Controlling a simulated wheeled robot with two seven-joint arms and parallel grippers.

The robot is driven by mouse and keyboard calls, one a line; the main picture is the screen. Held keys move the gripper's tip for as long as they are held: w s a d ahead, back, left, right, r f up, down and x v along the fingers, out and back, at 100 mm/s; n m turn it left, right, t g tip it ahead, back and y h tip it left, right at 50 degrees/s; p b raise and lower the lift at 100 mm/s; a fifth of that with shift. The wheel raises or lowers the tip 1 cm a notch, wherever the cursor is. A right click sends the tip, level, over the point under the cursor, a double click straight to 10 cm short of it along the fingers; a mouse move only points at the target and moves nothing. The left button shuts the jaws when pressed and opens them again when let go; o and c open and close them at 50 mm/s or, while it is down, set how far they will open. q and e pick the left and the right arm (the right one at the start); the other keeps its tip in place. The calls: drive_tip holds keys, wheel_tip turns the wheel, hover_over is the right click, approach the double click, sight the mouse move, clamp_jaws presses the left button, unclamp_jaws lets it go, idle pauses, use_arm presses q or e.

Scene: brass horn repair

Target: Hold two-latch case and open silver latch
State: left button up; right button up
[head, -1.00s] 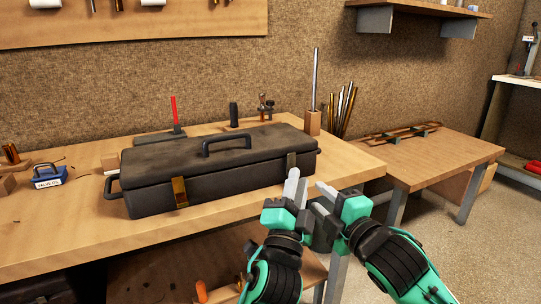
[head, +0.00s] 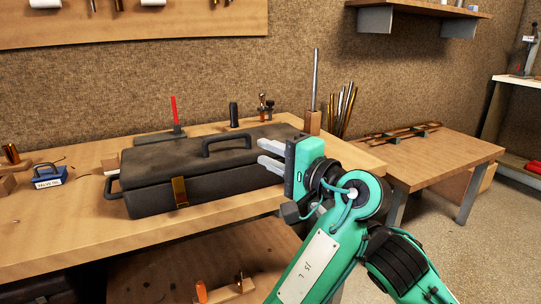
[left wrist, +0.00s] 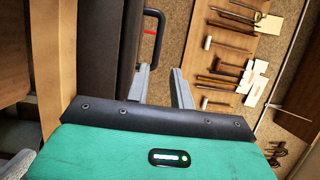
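The dark two-latch case (head: 150,195) lies closed on the workbench, its black carrying handle (head: 226,140) on the lid. A brass latch (head: 180,192) shows on its front left. The silver latch is hidden behind my left gripper. My left gripper (head: 264,153) is open, its two grey fingers apart and pointing left across the case's right end. I cannot tell whether they touch it. In the left wrist view, the left fingers (left wrist: 160,82) are apart with nothing between them, and the case (left wrist: 105,45) lies beside them.
The workbench (head: 60,235) has clear room along its front left. A blue valve-oil container (head: 48,177) stands left of the case. Behind it are a red upright piece (head: 175,112), a dark cylinder (head: 234,115) and a wooden block (head: 313,122) holding a rod.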

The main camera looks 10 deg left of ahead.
sight(224, 139)
use_arm(q)
drive_tip(key=shift+g, duration=0.3)
drive_tip(key=x, duration=1.3)
drive_tip(key=shift+a, duration=0.35)
clamp_jaws()
idle(0.6)
